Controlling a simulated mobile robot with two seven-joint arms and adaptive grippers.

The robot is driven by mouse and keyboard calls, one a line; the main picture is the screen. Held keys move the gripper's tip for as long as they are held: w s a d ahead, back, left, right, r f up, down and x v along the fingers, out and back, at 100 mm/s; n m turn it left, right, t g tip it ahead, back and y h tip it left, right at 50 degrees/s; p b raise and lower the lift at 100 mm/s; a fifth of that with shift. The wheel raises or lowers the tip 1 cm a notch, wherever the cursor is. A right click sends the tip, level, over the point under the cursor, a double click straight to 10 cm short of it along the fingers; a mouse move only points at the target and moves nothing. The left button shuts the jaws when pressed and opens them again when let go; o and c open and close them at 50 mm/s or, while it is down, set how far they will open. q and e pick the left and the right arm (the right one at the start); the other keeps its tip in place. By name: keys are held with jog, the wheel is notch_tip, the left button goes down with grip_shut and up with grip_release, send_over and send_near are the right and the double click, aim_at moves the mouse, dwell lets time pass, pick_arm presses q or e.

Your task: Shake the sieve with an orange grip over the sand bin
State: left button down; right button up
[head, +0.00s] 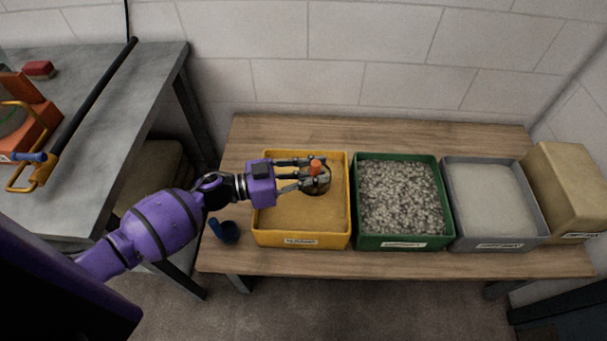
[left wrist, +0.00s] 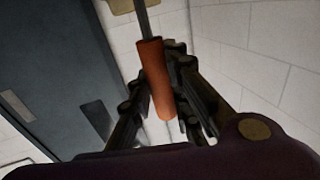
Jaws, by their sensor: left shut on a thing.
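My left gripper (head: 303,172) is shut on the orange grip of the sieve (head: 318,182) and holds it over the yellow sand bin (head: 349,205). The sieve's round bowl shows dark around the grip, partly hidden by the fingers. In the left wrist view the orange grip (left wrist: 155,75) stands between the fingers, with a thin grey rod running up from it. The bin holds tan sand. I cannot tell how far the sieve is above the sand. My right gripper is not in view.
A green bin (head: 400,242) of grey gravel and a grey bin (head: 500,243) of white material stand to the right, then a tan block (head: 570,185). A small blue scoop (head: 226,231) lies left of the sand bin. A grey table (head: 110,90) with tools is at left.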

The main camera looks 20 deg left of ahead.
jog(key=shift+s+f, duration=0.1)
pick_arm(q)
jog(key=shift+a, duration=0.25)
jog(key=a, duration=0.5)
jog(key=shift+a+b, duration=0.3)
jog(key=shift+b, duration=0.1)
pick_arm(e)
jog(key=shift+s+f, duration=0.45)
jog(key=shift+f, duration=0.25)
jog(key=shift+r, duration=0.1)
pick_arm(q)
jog(key=d+p, duration=0.1)
jog(key=d, duration=0.5)
jog(key=shift+r, duration=0.1)
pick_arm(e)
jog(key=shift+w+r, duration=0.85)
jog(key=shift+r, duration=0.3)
